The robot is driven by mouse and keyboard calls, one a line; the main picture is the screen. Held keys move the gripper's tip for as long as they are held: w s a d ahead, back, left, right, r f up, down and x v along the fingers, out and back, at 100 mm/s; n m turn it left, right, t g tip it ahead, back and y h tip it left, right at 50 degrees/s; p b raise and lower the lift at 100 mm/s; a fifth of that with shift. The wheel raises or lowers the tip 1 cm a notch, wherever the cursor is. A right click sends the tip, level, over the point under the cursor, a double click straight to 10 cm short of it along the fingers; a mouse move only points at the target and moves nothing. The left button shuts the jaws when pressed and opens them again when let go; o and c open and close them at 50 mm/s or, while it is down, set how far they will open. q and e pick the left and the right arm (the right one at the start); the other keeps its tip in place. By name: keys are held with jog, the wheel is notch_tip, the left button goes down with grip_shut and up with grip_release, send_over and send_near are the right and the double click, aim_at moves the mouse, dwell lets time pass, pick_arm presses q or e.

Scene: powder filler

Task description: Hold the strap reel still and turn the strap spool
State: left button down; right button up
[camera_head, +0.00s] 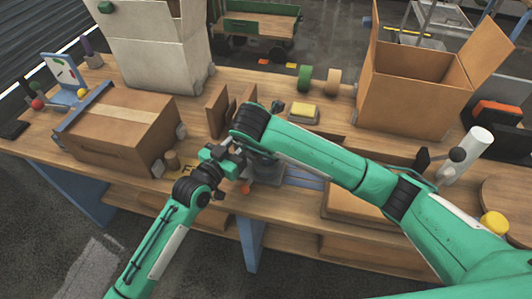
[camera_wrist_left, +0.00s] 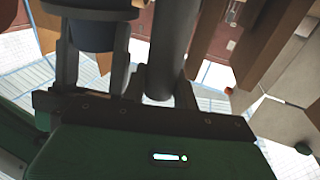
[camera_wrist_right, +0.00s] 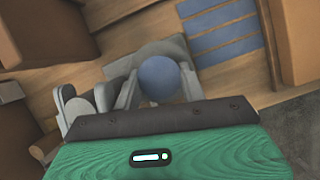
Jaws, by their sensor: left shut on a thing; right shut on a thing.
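The grey strap reel (camera_head: 266,172) stands near the table's front edge, mostly hidden under my right arm. My left gripper (camera_head: 232,160) reaches it from the front left. In the left wrist view, my left gripper (camera_wrist_left: 157,85) is shut on an upright grey post (camera_wrist_left: 170,45), seemingly part of the reel. A dark blue cylinder (camera_wrist_left: 92,35) shows beside the post. My right gripper (camera_wrist_right: 160,92) is shut on the round blue top of the strap spool (camera_wrist_right: 158,78). In the head view the spool and the right fingertips are hidden behind the arm.
A closed carton (camera_head: 120,128) stands left, and an open carton (camera_head: 415,85) back right. Wooden dividers (camera_head: 217,110) stand just behind the reel. A yellow sponge (camera_head: 303,111) and tape rolls (camera_head: 305,77) lie behind my right arm. Blue strips (camera_wrist_right: 222,35) lie beside the reel.

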aim_at(261, 169)
jog(key=shift+m, duration=0.3)
jog(key=o, duration=1)
jog(key=shift+c, duration=0.2)
jog(key=v, duration=0.4)
jog(key=shift+w+a+r, duration=0.15)
jog(key=shift+a+r, duration=0.05)
jog(key=shift+v, duration=1.8)
jog(key=shift+d, duration=0.1)
